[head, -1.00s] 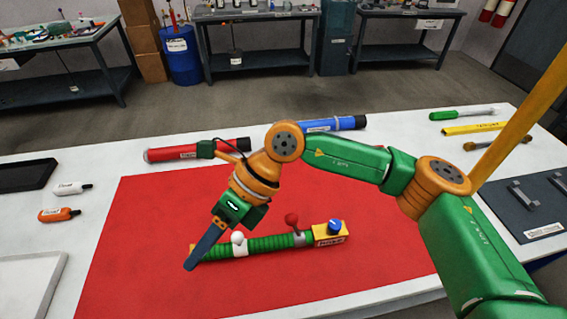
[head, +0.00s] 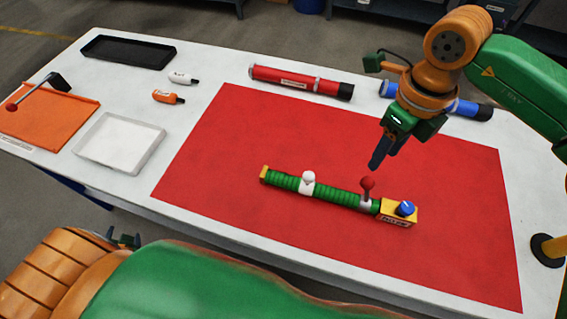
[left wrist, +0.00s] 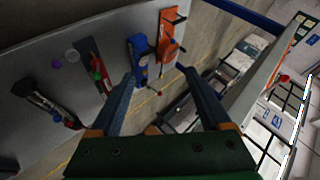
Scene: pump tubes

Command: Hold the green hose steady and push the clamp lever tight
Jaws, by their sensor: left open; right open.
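The green ribbed hose (head: 333,193) lies on the red mat (head: 240,240). A white clamp with a white knob (head: 308,178) sits around its left part. Near its right end, the clamp lever with a red ball (head: 367,184) stands roughly upright, beside a yellow block (head: 397,215) with a blue knob (head: 405,208). My right gripper (head: 376,163) is open and empty, pointing down just behind the red lever, apart from it. My left gripper's fingers are hidden in the head view; the left wrist view shows that gripper (left wrist: 160,76) open and empty, facing away from the hose.
A red tube (head: 300,81) and a blue tube (head: 468,107) lie behind the mat. A black tray (head: 128,42), a white tray (head: 85,148), an orange board (head: 45,115) and two small bottles are at left. The mat around the hose is clear.

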